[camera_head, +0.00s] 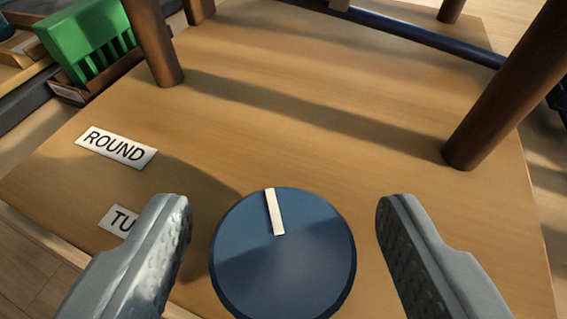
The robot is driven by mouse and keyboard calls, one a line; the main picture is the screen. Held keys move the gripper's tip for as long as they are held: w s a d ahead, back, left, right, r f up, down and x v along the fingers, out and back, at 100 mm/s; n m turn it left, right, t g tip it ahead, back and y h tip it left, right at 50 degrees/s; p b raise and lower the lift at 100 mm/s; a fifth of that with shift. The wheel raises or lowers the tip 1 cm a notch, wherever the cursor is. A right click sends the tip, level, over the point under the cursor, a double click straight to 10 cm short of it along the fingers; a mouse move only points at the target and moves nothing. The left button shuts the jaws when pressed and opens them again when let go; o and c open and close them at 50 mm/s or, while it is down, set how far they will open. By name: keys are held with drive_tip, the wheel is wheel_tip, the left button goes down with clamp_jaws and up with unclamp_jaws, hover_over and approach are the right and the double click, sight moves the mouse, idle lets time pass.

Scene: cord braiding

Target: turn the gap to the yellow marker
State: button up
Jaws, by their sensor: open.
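A dark blue round disc (283,262), like a knob, is at the bottom centre on the wooden board. A white bar (275,212) on its top runs from the far rim toward the middle, leaning slightly left. I cannot tell whether this bar is the gap. I see no yellow marker. My gripper (284,215) is open, with one grey finger on each side of the disc and visible space between each finger and its rim. Nothing is between the fingers but the disc. The disc's near edge is cut off by the frame.
The wooden board (330,90) carries a "ROUND" label (117,147) and a partly hidden label starting "TU" (119,220) at left. Brown posts stand at back left (155,45) and right (505,90). A green slotted block (88,42) sits at upper left. The board's middle is clear.

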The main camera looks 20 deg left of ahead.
drive_tip(key=shift+w+a+f, duration=0.2)
drive_tip(key=shift+w+f, duration=0.05)
drive_tip(key=shift+w, duration=0.2)
drive_tip(key=c, duration=1)
drive_tip(key=shift+n+g+y, duration=0.3)
drive_tip(key=shift+n, duration=0.1)
drive_tip(key=n+g+y, duration=0.3)
drive_tip(key=n+y, duration=0.1)
drive_tip(key=shift+n+y, duration=0.3)
drive_tip(key=shift+n, duration=0.1)
drive_tip(key=n+g+y, duration=0.1)
drive_tip(key=n+g, duration=0.1)
drive_tip(key=g, duration=0.1)
drive_tip(key=n+g+y, duration=0.1)
drive_tip(key=n+g, duration=0.2)
drive_tip(key=shift+y, duration=0.4)
drive_tip(key=shift+n, duration=0.3)
